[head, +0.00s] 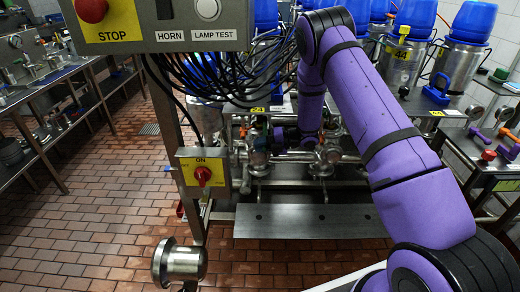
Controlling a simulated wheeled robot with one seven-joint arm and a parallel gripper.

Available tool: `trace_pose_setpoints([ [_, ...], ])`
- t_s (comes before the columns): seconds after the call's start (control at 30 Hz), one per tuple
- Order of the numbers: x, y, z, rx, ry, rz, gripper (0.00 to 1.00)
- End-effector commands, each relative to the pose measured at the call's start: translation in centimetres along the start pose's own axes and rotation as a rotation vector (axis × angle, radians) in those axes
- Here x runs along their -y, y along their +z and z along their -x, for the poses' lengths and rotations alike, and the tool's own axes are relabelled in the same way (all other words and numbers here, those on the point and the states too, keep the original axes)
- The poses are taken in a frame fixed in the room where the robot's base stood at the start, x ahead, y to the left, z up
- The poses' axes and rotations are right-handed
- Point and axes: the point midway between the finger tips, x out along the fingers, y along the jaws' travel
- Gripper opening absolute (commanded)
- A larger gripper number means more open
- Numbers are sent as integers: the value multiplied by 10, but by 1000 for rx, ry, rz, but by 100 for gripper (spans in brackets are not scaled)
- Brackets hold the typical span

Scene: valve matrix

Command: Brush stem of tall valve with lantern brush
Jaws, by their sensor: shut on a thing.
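My purple arm reaches up from the lower right and bends down over the bench at the centre. My gripper (280,138) is a small dark shape low among the valves, partly hidden by the pipework. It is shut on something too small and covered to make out. A cluster of steel valves and pipes (326,156) stands beside and around it above a steel shelf. I cannot tell which one is the tall valve, nor see its stem. I cannot make out the lantern brush, nor whether anything touches a stem.
A control box (160,22) with a bundle of black cables hangs close in front. A red-knobbed switch box (203,174) stands left of the valves. Blue-lidded cans (468,55) stand behind. Open tiled floor (90,225) lies left.

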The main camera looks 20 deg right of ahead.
Motion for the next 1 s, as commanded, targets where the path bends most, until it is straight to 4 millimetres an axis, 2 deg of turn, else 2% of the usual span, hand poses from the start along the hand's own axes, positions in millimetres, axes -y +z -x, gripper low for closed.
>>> trace_pose_setpoints([
  [0.5, 0, 31, 0, 0, 1, 0, 0],
  [1.0, 0, 35, 0, 0, 0, 0, 0],
])
